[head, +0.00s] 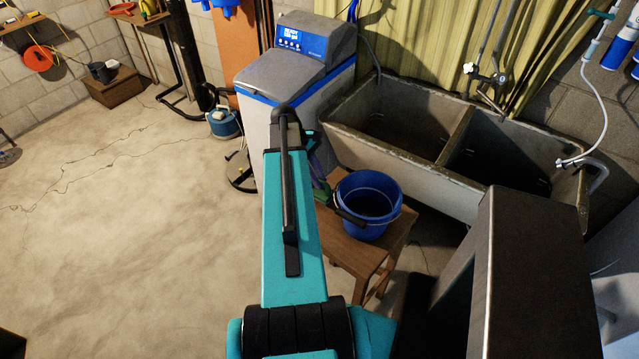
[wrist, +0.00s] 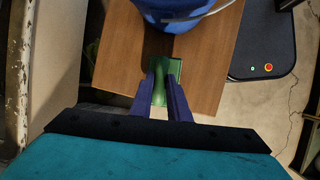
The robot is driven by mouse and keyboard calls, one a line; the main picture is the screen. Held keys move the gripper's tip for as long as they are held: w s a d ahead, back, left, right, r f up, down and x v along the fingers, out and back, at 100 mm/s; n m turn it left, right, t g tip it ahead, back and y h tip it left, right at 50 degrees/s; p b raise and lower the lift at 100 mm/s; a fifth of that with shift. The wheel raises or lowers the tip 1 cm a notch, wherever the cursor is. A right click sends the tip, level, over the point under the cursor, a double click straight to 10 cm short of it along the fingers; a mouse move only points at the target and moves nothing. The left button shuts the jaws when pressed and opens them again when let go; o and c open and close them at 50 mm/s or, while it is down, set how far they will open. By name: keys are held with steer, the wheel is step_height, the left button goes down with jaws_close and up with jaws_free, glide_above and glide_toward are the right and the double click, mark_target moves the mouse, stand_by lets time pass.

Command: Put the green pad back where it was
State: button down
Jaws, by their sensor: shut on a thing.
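The green pad (wrist: 173,70) is held between the two dark blue fingers of my gripper (wrist: 164,78) in the wrist view. The fingers are shut on its raised, lighter green middle part. The pad shows over the top of the wooden stool (wrist: 115,65), close to the blue bucket (wrist: 190,25). I cannot tell whether it touches the wood. In the head view a small bit of the green pad (head: 322,192) shows left of the bucket (head: 369,203), and my arm hides most of the gripper (head: 317,172).
The wooden stool (head: 348,250) carries the bucket, whose black-gripped handle hangs on its left side. The white water softener (head: 300,95) stands behind my arm. A double stone sink (head: 440,180) is to the right. The floor at left (head: 120,220) is mostly clear.

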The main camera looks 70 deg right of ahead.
steer(key=shift+f, duration=0.1)
steer(key=shift+f+b, duration=1.35)
steer(key=shift+f, duration=0.3)
steer(key=c, duration=1.7)
jaws_free()
steer(key=shift+w+r, duration=0.1)
steer(key=shift+r, duration=0.05)
steer(key=shift+b+v, duration=1.55)
steer(key=shift+v, duration=4.3)
